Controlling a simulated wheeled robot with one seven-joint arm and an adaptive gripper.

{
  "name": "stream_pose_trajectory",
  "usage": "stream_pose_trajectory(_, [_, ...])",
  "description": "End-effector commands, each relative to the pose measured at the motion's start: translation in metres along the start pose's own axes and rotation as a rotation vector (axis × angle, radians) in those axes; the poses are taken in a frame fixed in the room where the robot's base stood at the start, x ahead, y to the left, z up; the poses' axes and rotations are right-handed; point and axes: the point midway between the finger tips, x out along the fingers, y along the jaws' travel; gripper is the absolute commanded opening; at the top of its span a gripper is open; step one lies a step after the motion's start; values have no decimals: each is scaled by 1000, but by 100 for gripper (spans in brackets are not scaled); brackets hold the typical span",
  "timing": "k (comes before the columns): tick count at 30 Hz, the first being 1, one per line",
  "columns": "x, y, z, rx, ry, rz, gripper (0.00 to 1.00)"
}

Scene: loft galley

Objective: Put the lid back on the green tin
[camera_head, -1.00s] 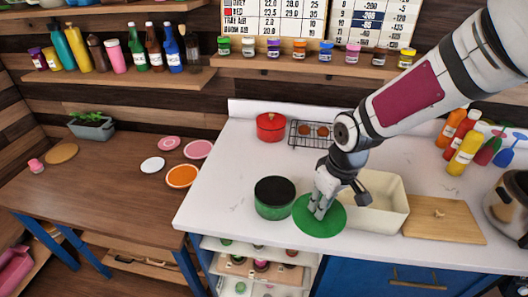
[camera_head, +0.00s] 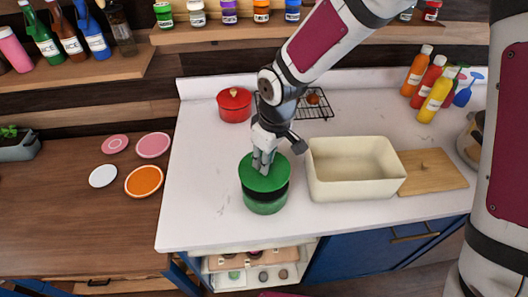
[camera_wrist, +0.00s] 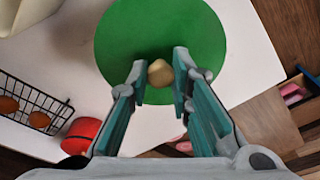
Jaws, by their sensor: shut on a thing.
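The green lid (camera_head: 278,181) is round and flat, with a pale knob (camera_wrist: 160,73) at its middle in the wrist view. My gripper (camera_head: 263,170) is shut on this knob from above; the fingertips also show in the wrist view (camera_wrist: 160,66), one on each side of the knob. The green tin (camera_head: 265,207) stands upright on the white counter, directly below the lid. A dark band shows between lid and green lower body. I cannot tell whether the lid rests on the rim or hovers just above it. The lid hides the tin's opening.
A cream bin (camera_head: 355,190) stands close on the right, with a wooden board (camera_head: 435,170) beyond it. A red pot (camera_head: 234,104) and a wire rack (camera_head: 318,112) are behind. The counter (camera_head: 200,190) left of the tin is clear.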

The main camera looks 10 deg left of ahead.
Motion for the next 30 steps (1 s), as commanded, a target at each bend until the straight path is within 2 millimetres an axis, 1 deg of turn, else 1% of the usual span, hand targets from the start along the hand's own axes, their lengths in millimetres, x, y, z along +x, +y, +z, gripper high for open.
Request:
stream_pose_trajectory(1, [6,1,0,-1,-1,-1,0])
stream_pose_trajectory(6, [22,1,3,0,-2,-1,0])
stream_pose_trajectory(15, [40,1,5,0,0,0,0])
stream_pose_trajectory(21, [44,1,6,1,0,0,0])
stream_pose_trajectory(30, [44,0,7,1,0,0,0])
